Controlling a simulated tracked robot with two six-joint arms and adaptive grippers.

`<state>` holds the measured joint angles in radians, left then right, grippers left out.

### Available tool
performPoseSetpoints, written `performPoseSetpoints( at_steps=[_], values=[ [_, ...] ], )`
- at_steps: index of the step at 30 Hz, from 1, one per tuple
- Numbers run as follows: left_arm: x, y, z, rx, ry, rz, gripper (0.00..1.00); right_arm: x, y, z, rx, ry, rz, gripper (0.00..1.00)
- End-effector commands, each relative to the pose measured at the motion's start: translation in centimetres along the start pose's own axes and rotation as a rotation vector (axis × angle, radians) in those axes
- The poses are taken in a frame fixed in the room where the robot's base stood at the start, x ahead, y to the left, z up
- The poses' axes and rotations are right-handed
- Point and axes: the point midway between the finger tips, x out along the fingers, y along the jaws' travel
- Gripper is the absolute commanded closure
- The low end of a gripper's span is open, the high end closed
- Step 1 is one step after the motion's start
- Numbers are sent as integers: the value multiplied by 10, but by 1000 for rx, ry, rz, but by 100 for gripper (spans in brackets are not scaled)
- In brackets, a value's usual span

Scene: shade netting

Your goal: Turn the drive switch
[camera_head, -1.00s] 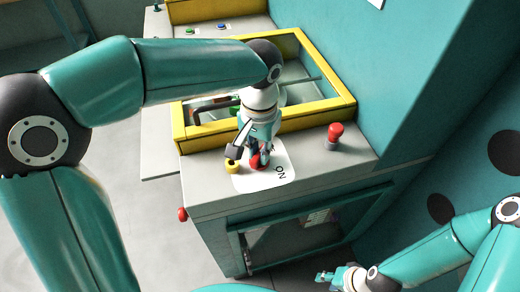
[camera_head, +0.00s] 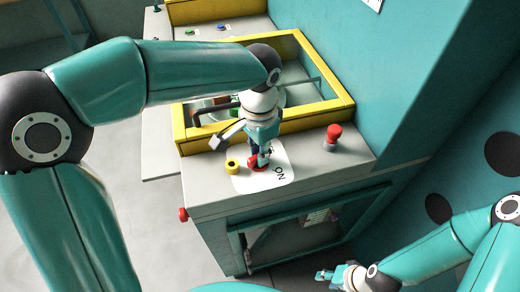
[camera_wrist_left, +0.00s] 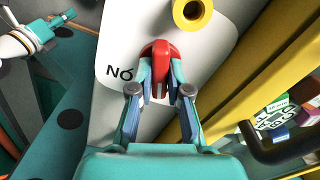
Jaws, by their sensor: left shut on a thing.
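The drive switch is a red knob (camera_head: 256,169) on a white plate (camera_head: 276,178) marked ON, on top of the grey cabinet. My left gripper (camera_head: 260,160) points down onto the knob and mostly hides it in the head view. In the left wrist view the red knob (camera_wrist_left: 158,47) sits between the two fingers of my left gripper (camera_wrist_left: 160,85), which are shut on its sides. The ON lettering (camera_wrist_left: 119,73) lies left of the knob there. My right gripper (camera_head: 326,275) is low at the right, away from the cabinet; its fingers are too small to judge.
A yellow ring-shaped part (camera_head: 232,166) stands on the plate's left edge. A red mushroom button (camera_head: 333,137) is right of the plate. A yellow-framed glazed box (camera_head: 310,123) with a dark handle (camera_head: 210,107) lies behind. A teal wall (camera_head: 375,90) bounds the right side.

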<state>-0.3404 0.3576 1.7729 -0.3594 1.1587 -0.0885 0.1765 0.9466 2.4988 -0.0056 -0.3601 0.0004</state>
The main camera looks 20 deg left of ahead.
Motion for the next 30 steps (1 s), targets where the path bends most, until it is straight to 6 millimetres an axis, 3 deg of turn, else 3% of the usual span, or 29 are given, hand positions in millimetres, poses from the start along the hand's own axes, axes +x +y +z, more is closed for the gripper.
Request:
performPoseSetpoints(
  at_steps=[30],
  values=[
    [-4,-3,-1,944,5,-9,100,-26,-10,0,0,0,0,60]
  ],
)
